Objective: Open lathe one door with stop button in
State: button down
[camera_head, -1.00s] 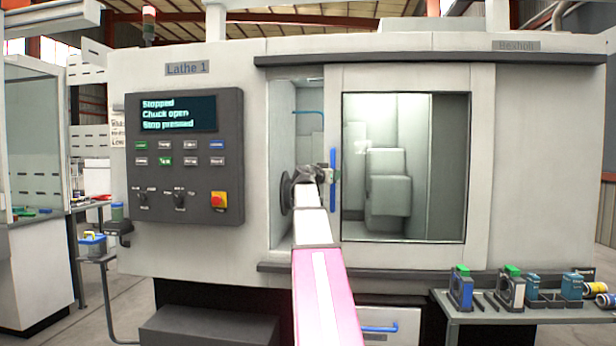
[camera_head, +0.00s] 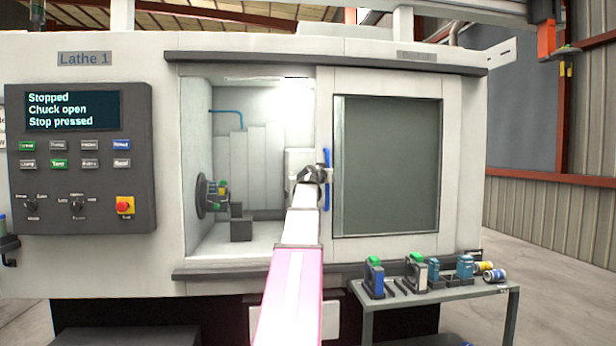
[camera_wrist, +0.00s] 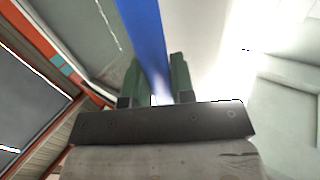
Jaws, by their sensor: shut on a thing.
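Lathe 1's sliding door (camera_head: 390,140), with its dark window, stands toward the right, and a wide opening shows to its left. My gripper (camera_head: 327,174) is shut on the blue vertical handle (camera_head: 326,160) at the door's left edge. In the wrist view, the green fingers of my gripper (camera_wrist: 157,82) sit on both sides of the blue handle (camera_wrist: 146,35). The red stop button (camera_head: 124,204) on its yellow base is at the panel's lower right. The display (camera_head: 72,110) reads "Stopped", "Chuck open", "Stop pressed".
Inside the opening, the chuck (camera_head: 205,196) is at the left, with small coloured parts at it. A grey side table (camera_head: 440,292) with several coloured items stands in front at the lower right. The floor at far right (camera_head: 555,300) is clear.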

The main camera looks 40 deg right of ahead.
aim_at(338, 174)
jog(key=shift+s+d, duration=0.65)
jog(key=shift+d, duration=0.3)
jog(key=shift+s+d, duration=0.6)
jog(key=shift+d, duration=0.35)
jog(key=c, duration=1)
grip_release()
jog(key=v, duration=1.1)
jog(key=shift+w+f, duration=0.1)
